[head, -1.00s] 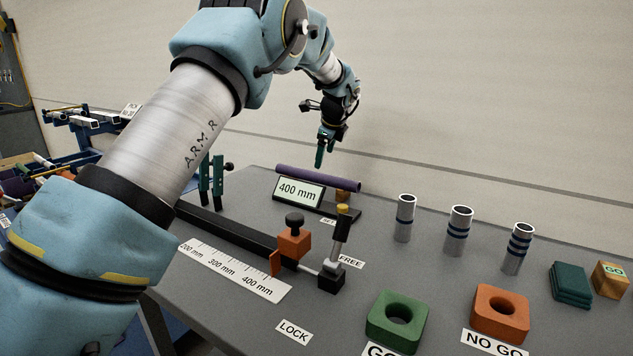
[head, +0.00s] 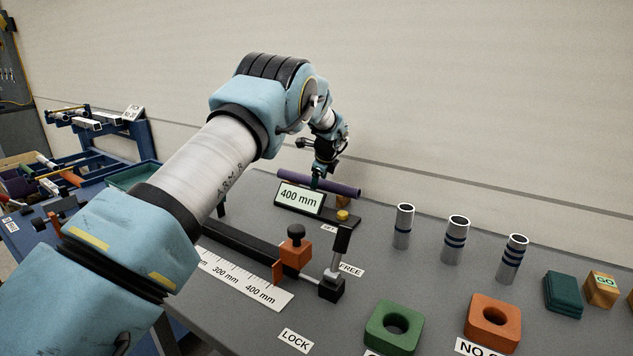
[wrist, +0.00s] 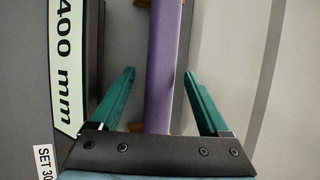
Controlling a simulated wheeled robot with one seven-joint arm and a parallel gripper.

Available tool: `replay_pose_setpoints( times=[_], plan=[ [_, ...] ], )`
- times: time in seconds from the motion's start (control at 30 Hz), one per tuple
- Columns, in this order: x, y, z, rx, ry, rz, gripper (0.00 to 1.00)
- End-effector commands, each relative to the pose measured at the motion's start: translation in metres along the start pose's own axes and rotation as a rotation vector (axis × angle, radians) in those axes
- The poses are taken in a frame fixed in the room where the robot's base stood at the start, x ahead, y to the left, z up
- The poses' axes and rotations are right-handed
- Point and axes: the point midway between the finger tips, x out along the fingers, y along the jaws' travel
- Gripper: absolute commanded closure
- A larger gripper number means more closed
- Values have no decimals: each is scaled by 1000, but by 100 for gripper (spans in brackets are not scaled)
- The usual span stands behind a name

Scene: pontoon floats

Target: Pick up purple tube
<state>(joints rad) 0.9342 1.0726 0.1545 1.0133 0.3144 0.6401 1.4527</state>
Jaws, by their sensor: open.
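The purple tube (head: 332,184) lies behind the 400 mm display at the back of the grey bench. In the wrist view the purple tube (wrist: 163,65) runs lengthwise between my two green fingers, resting across small brown supports (wrist: 143,4). My gripper (head: 317,182) is at the tube in the head view. In the wrist view my gripper (wrist: 158,72) is open, with one finger on each side of the tube and visible gaps between. The tube's near end is hidden by the gripper body.
The 400 mm display (head: 299,198) stands close beside the tube, left of my left finger in the wrist view. A clamp fixture (head: 295,247), several metal cylinders (head: 456,240), a green block (head: 394,327) and an orange block (head: 493,322) stand nearer. The wall is behind.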

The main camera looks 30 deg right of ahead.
Motion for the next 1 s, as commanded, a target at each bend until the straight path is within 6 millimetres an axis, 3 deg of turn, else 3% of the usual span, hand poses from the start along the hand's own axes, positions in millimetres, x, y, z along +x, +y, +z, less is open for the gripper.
replay_pose_setpoints(
  times=[0.17,0.83,1.0],
  plan=[
    [0,0,0,0,0,0,23],
    [0,0,0,0,0,0,98],
    [0,0,0,0,0,0,100]
  ],
)
